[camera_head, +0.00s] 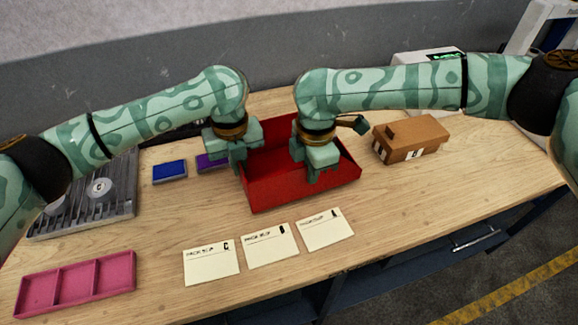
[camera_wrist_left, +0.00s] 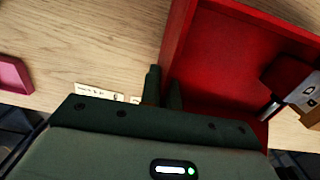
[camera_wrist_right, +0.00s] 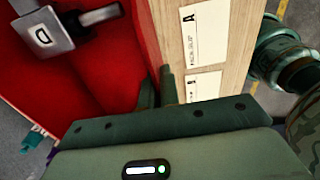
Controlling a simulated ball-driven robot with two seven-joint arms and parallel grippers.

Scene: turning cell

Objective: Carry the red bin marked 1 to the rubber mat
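The red bin (camera_head: 300,192) is at the middle of the bench; its mark does not show. My left gripper (camera_head: 240,172) is at the bin's left side. In the left wrist view its fingers (camera_wrist_left: 163,88) are close together on either side of the bin wall (camera_wrist_left: 178,40). My right gripper (camera_head: 312,176) is at the front wall. In the right wrist view its fingers (camera_wrist_right: 157,88) straddle that wall (camera_wrist_right: 143,40). A metal piece marked D (camera_wrist_right: 42,32) shows in the bin. I cannot tell whether the bin touches the bench. I cannot make out a rubber mat.
Several cards (camera_head: 268,249) lie in front of the bin. A cardboard box (camera_head: 410,138) stands to its right. A blue tray (camera_head: 170,171), a purple tray (camera_head: 208,163) and a grey ribbed plate (camera_head: 110,208) are left. A pink divided tray (camera_head: 75,284) lies front left.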

